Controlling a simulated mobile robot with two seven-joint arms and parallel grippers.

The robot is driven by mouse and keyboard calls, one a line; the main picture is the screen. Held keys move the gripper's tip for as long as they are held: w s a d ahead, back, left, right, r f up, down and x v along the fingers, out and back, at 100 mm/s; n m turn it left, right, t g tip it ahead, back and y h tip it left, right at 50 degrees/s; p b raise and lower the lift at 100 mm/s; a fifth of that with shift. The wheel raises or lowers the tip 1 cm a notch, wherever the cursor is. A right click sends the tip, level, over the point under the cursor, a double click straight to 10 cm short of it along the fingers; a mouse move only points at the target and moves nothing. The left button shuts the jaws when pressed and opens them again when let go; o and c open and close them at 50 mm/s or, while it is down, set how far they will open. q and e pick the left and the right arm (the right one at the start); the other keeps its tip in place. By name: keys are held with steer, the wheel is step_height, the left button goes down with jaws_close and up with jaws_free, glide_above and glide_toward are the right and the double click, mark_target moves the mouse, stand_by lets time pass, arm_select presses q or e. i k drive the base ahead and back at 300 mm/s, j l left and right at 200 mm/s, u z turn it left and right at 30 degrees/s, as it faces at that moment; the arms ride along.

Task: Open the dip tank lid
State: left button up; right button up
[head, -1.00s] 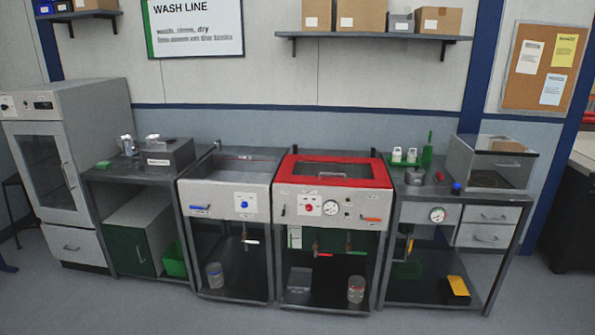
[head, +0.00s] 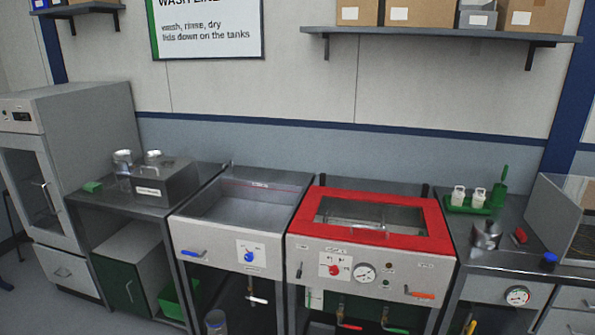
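A tank with a red-framed lid (head: 430,215) stands in the middle right of the head view. The lid lies flat and looks shut, with a window in its middle and a bar handle (head: 352,232) near its front edge. The tank's pale front panel (head: 310,255) carries a red knob, a gauge and an orange-red lever at the right. To its left stands a grey tank (head: 215,235) with a blue knob and a blue lever; its top shows a recessed basin. No label naming the dip tank is readable. Neither of my grippers is in view.
A green tray with white bottles (head: 468,204), a metal pot (head: 487,234) and a clear-sided box (head: 565,215) stand on the right bench. A metal box (head: 165,182) sits on the left bench. A shelf with cartons (head: 440,38) hangs above.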

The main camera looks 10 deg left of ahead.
mark_target(164, 167)
steer(key=i+u, duration=0.75)
steer(key=i+l+u, duration=0.2)
steer(key=i+u, duration=0.35)
steer(key=u, duration=0.15)
steer(key=i+u, duration=0.1)
steer(key=u, duration=0.2)
